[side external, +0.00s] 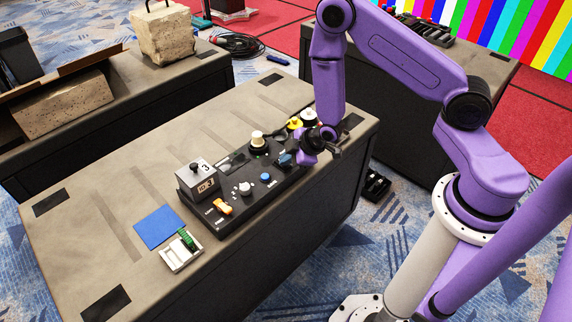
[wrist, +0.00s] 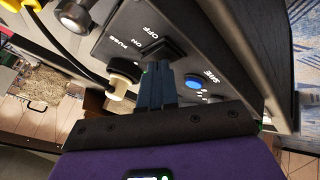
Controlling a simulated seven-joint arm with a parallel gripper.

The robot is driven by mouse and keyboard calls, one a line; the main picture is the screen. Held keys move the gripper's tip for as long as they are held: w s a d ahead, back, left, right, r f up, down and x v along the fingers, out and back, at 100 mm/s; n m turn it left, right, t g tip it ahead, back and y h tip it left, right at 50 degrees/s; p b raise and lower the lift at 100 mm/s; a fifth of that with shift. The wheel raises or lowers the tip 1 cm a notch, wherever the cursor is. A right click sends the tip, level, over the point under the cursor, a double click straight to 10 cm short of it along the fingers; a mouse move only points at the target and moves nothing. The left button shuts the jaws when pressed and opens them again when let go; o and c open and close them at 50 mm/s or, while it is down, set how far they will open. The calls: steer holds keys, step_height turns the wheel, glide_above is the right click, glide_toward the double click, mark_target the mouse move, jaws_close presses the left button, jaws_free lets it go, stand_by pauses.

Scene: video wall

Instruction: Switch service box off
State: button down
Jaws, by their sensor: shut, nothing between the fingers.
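The service box is a long black panel (side external: 278,190) lying on the grey table, with knobs, buttons and an orange switch along its top. In the wrist view, its black rocker switch (wrist: 160,38) has OFF printed at one end and ON near the other. My gripper (wrist: 160,68) is shut and empty, with its dark blue-grey fingertips right by the rocker, nearer the ON label. I cannot tell whether they touch it. In the side view my gripper (side external: 318,150) is low over the panel's far right end, and the rocker is hidden there.
A blue button (wrist: 193,83) and a cream knob (wrist: 120,88) sit close to my fingers. A grey box marked 3 (side external: 196,180) stands at the panel's left end. A blue pad (side external: 158,227) and a white tray (side external: 180,254) lie left of it. The table's back left is clear.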

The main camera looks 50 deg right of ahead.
steer(key=shift+w+r, duration=0.1)
steer(key=shift+r, duration=0.65)
steer(key=shift+w+r, duration=0.2)
steer(key=shift+r, duration=0.95)
steer(key=shift+w+r, duration=0.2)
steer(key=shift+r, duration=1.15)
